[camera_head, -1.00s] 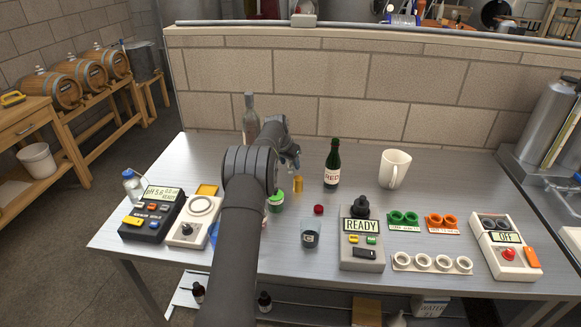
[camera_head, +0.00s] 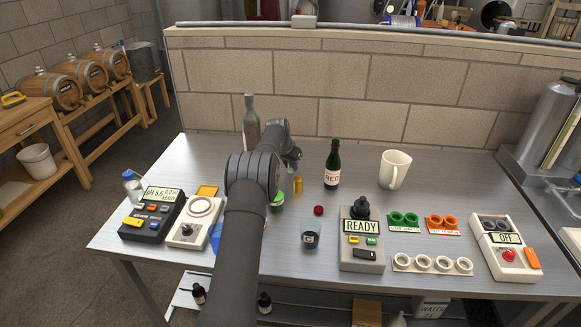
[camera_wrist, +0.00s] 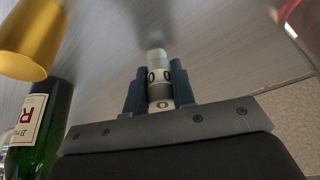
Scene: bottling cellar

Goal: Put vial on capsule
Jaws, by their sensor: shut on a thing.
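My gripper (camera_wrist: 158,88) is shut on a small vial (camera_wrist: 157,60) in the wrist view. The vial has a clear end and a pale label with dark marks, and the fingers press on both its sides. In the head view my gripper is small and partly hidden at the far end of my arm, and the vial cannot be made out. The capsule looks to be the gold cylinder (camera_head: 298,185) standing on the table just below and right of my gripper. It also shows large at the upper left of the wrist view (camera_wrist: 30,38), apart from the vial.
A dark green bottle (camera_head: 332,165) stands right of the gold cylinder. A clear bottle (camera_head: 251,122) stands behind my arm. A red cap (camera_head: 318,210), dark beaker (camera_head: 310,236), green-labelled jar (camera_head: 277,203) and white mug (camera_head: 395,169) are nearby. The back middle table (camera_head: 360,165) is clear.

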